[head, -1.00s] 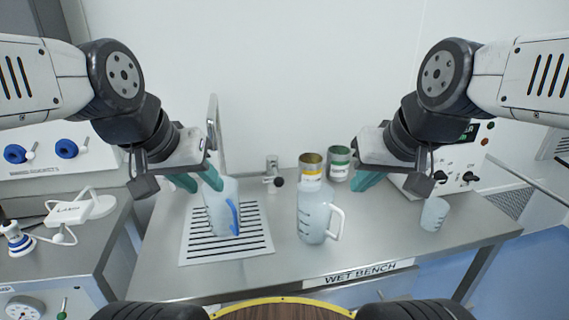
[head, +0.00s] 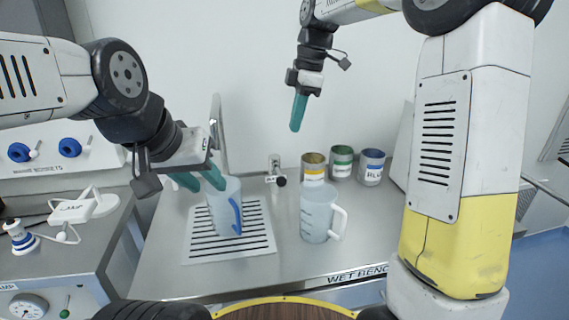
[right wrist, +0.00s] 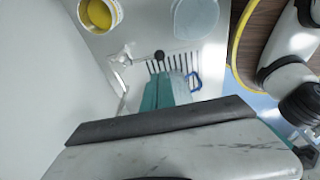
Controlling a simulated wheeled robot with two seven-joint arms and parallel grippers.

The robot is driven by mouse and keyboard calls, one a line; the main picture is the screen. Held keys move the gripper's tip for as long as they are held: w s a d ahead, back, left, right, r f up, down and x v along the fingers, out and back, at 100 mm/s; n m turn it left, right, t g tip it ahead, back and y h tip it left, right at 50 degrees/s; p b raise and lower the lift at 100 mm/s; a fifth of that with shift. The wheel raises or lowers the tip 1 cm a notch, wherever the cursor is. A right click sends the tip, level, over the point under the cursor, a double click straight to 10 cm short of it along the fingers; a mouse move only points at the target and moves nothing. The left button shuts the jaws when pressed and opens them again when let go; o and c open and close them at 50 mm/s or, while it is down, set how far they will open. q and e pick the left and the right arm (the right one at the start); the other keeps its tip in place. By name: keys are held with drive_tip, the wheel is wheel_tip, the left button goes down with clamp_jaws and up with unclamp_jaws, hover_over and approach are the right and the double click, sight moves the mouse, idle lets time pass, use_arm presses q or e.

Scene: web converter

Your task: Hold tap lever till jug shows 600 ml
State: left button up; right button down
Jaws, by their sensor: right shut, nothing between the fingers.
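A translucent jug with a blue handle (head: 226,215) stands upright on the slotted drain plate (head: 258,242). A second translucent jug with dark marks and a white handle (head: 314,214) stands on the bench to its right. No liquid level is readable. A small steel tap with a black knob (head: 278,178) is at the wall; the knob also shows in the right wrist view (right wrist: 159,56). My left gripper (head: 200,182) is open, one finger overlapping the blue-handled jug's rim; contact is unclear. My right gripper (head: 296,128) is shut and empty, raised above the tap.
Yellow (head: 313,170), green (head: 342,163) and blue-labelled (head: 371,167) cans stand behind the white-handled jug. A tall steel pipe (head: 215,120) rises behind the drain plate. My right arm hides the bench's right side. The front middle bench is clear.

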sight(282, 177)
drive_tip(key=shift+w, duration=0.1)
drive_tip(key=a+f, duration=0.1)
drive_tip(key=f, duration=0.3)
drive_tip(key=a+f, duration=0.1)
drive_tip(key=f, duration=0.4)
drive_tip(key=a+f, duration=0.1)
drive_tip(key=f, duration=0.3)
drive_tip(key=shift+f, duration=0.4)
drive_tip(key=shift+d, duration=0.1)
